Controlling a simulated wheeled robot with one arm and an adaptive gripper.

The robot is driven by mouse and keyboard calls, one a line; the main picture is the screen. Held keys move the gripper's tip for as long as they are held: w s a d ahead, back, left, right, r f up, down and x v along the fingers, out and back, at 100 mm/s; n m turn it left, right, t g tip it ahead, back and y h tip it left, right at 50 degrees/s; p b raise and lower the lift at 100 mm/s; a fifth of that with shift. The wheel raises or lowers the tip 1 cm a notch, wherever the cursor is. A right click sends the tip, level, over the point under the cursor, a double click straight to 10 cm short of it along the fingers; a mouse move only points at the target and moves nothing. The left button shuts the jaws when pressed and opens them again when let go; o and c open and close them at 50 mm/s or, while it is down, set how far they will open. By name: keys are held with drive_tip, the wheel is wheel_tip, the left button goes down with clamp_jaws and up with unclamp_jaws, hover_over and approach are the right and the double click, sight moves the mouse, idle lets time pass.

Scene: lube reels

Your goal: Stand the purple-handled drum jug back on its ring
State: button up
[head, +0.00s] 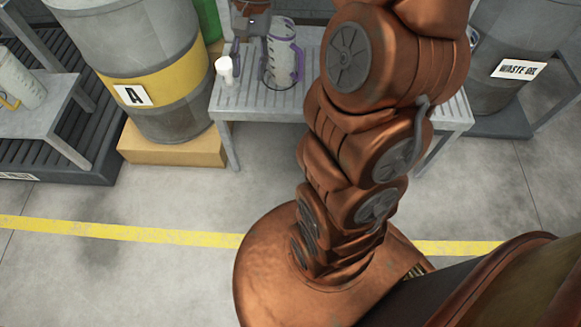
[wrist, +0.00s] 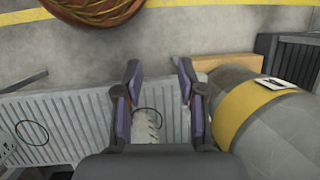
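The pale drum jug with the purple handle (head: 281,55) stands roughly upright on the slatted grey bench (head: 303,98), its handle facing right. In the wrist view a pale marked body that looks like the jug (wrist: 149,128) shows beyond my fingers, largely hidden by the gripper. A thin dark ring (wrist: 160,115) curves beside its base; I cannot tell whether the base sits inside it. Another dark ring (wrist: 32,121) lies empty further left on the bench. My gripper (head: 250,45) is just left of the jug; in the wrist view (wrist: 159,68) its fingers are apart with nothing clearly gripped.
A small white bottle (head: 225,71) stands at the bench's left end, close to my gripper. A grey drum with a yellow band (head: 166,92) stands left of the bench on a block. A waste oil drum (head: 508,77) stands at right. Open floor lies in front.

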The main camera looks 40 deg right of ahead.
drive_tip(key=s+a+f+n+g+h, duration=0.1)
drive_tip(key=s+a+n, duration=0.2)
drive_tip(key=s, duration=0.8)
drive_tip(key=s+a+f+n+h, duration=0.2)
drive_tip(key=s+a+n, duration=0.2)
drive_tip(key=s, duration=0.8)
drive_tip(key=shift+s+a+f+n+g, duration=0.25)
drive_tip(key=shift+n+g, duration=0.15)
drive_tip(key=shift+n, duration=0.4)
wheel_tip(320, 180, up, 31)
drive_tip(key=w+t+p, duration=0.1)
drive_tip(key=p, duration=2.8)
drive_tip(key=shift+w+f+t+h, duration=0.15)
drive_tip(key=shift+t+h, duration=0.15)
drive_tip(key=shift+t, duration=0.1)
drive_tip(key=shift+d, duration=0.1)
drive_tip(key=shift+d, duration=0.1)
